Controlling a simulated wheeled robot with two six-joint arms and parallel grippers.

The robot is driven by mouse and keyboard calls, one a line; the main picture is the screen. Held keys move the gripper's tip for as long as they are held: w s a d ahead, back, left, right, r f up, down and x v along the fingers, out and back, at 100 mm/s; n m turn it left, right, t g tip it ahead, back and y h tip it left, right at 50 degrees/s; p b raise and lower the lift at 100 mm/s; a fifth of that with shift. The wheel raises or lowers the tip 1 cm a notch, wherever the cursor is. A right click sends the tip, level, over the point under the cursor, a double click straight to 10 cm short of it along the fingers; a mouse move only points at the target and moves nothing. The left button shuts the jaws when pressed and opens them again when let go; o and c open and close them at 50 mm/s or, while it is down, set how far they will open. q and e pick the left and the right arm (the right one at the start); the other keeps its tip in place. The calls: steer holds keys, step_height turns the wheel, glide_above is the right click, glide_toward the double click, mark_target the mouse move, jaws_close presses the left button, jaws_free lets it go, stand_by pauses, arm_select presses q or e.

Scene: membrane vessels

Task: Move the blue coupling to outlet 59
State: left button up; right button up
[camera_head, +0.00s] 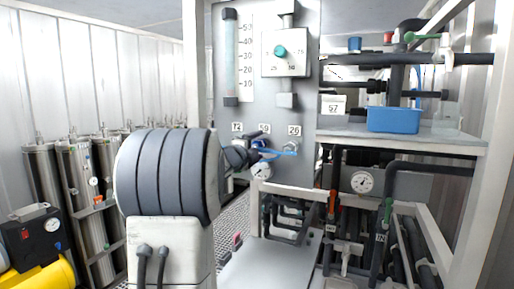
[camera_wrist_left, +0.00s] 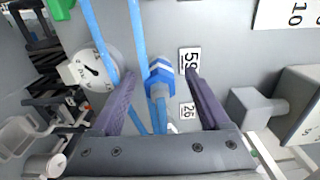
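The blue coupling (camera_wrist_left: 160,82), with pale bands, sits at the panel beside the 59 label (camera_wrist_left: 190,61) in the left wrist view. In the head view the 59 label (camera_head: 264,128) is above it, and the coupling (camera_head: 260,144) is partly hidden by my gripper. I cannot tell whether it is fully seated. My left gripper (camera_wrist_left: 162,72) is open, with its purple fingers on either side of the coupling and visible gaps to it. It also shows in the head view (camera_head: 258,143). My right gripper is not in view.
A blue hose (camera_head: 284,153) runs close to the coupling. A gauge (camera_head: 261,171) sits just below, and the 26 outlet (camera_head: 293,146) is to the right. A shelf with a blue bin (camera_head: 393,120) stands at right; steel cylinders (camera_head: 82,180) stand at left.

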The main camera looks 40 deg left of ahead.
arm_select(q)
steer(key=b+v, duration=0.3)
steer(key=v, duration=0.7)
steer(key=shift+s, duration=0.2)
steer(key=shift+w+d+f, duration=0.1)
steer(key=shift+d, duration=0.05)
